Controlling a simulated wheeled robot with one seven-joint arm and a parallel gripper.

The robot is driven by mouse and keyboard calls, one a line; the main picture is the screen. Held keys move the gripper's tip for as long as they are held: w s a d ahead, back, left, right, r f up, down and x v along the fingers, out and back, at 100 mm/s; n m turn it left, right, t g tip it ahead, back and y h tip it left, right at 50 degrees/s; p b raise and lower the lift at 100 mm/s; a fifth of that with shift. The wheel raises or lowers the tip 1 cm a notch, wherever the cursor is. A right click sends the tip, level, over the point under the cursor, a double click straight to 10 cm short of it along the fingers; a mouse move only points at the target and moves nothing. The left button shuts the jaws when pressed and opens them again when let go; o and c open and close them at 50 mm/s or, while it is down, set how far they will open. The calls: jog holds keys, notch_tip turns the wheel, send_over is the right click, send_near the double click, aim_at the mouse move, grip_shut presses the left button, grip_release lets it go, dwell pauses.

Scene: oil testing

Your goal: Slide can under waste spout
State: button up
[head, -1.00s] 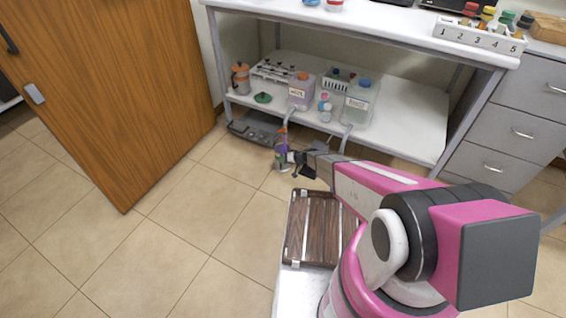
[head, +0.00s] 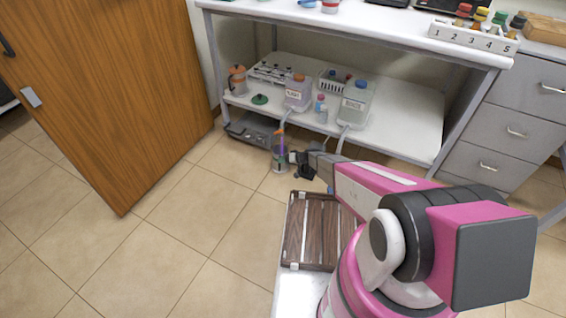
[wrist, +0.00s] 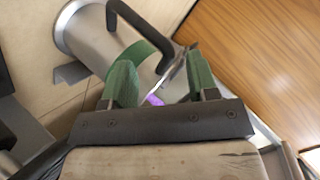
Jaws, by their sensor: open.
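The can (head: 279,163) stands on the floor at the shelf's front edge. It has orange and purple parts on top. The waste container (head: 297,95) sits on the lower shelf. Its grey waste spout (head: 285,119) hangs over the shelf edge, close above the can; exact alignment is unclear. My gripper (head: 296,157) is just right of the can; its green fingers (wrist: 163,78) are apart, with part of the handle near them.
A second labelled container (head: 355,104) with its own spout (head: 343,139) stands to the right on the shelf. A grey device (head: 250,129) lies low under the shelf. A wooden cabinet (head: 110,90) stands left. The tiled floor (head: 180,235) in front is clear.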

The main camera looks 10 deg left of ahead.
jog(key=v, duration=0.9)
jog(key=s+d+r+m+g+h, duration=0.1)
jog(key=s+d+r+h, duration=0.2)
jog(key=s+d+r, duration=0.5)
jog(key=s+d+r+m+h, duration=0.2)
jog(key=s+d+r, duration=0.6)
jog(key=r, duration=0.8)
jog(key=s+d+r+m+g+h, duration=0.1)
jog(key=s+d+r+h, duration=0.5)
jog(key=r, duration=0.7)
jog(key=s+d+m, duration=0.1)
jog(key=d, duration=0.1)
jog(key=shift+s+d+g, duration=0.25)
jog(key=shift+s+g, duration=0.05)
jog(key=shift+s, duration=0.1)
jog(key=shift+c, duration=0.3)
